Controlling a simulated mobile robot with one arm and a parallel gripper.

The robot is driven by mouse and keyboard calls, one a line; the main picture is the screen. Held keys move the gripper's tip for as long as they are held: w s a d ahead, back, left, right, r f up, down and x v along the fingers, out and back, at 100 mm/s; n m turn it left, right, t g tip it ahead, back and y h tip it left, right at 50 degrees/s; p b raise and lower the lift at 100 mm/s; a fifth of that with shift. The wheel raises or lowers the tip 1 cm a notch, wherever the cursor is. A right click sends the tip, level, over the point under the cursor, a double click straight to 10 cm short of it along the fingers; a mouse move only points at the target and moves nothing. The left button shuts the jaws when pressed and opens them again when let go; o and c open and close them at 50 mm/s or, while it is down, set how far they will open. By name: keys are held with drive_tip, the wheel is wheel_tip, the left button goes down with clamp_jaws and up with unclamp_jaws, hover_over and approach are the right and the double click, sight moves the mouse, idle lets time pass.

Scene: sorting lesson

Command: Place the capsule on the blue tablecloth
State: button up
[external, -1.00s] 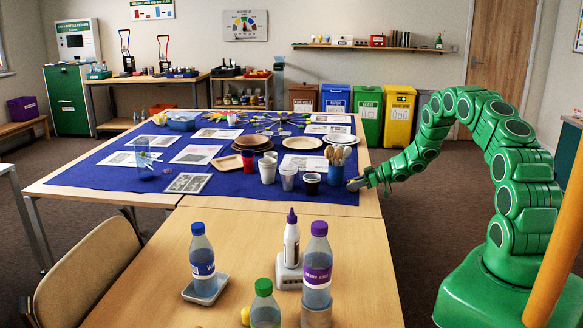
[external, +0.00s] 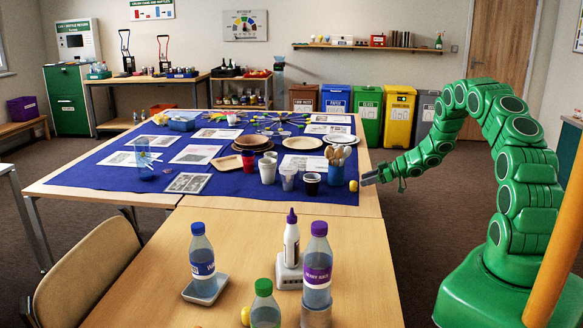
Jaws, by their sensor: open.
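A small yellow rounded object (external: 353,186), which looks like the capsule, sits on the blue tablecloth (external: 233,187) near its right edge, just right of the blue cup of wooden cutlery. My gripper (external: 364,180) is open, just right of the yellow object and low by the table's right edge. A narrow gap seems to show between them. The fingers are small here, and their exact spacing is hard to see.
A blue cup (external: 336,175) with wooden cutlery, a dark cup (external: 311,184) and a clear cup (external: 287,178) stand left of the yellow object. Bottles, including a purple-capped one (external: 317,270), stand on the near table. Coloured bins (external: 399,115) stand behind.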

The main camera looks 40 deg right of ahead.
drive_tip(key=shift+v, duration=3)
drive_tip(key=w+d+r+m+t+h, duration=0.1)
drive_tip(key=w+d+r+h, duration=0.1)
drive_tip(key=r+h, duration=0.35)
drive_tip(key=w+d+r+m+h, duration=0.1)
drive_tip(key=w+d+r+h, duration=0.15)
drive_tip(key=r, duration=0.55)
drive_tip(key=s+a+r+m+g+h, duration=0.1)
drive_tip(key=s+r+m+h, duration=0.15)
drive_tip(key=r, duration=0.35)
drive_tip(key=s+a+r+m+g+h, duration=0.1)
drive_tip(key=s+r+m+h, duration=0.1)
drive_tip(key=s+r, duration=0.25)
drive_tip(key=s+a+r+g+y, duration=0.1)
drive_tip(key=s+a+g, duration=0.2)
drive_tip(key=s+a, duration=0.7)
drive_tip(key=s+a+r+g+y, duration=0.1)
drive_tip(key=s+a+g, duration=0.3)
drive_tip(key=s+a, duration=0.6)
drive_tip(key=s+a+r+g+y, duration=0.1)
drive_tip(key=s+a, duration=0.9)
drive_tip(key=s, duration=1.4)
drive_tip(key=m+g+y, duration=0.1)
drive_tip(key=g, duration=0.1)
drive_tip(key=shift+s+g+y, duration=0.35)
drive_tip(key=shift+g, duration=0.05)
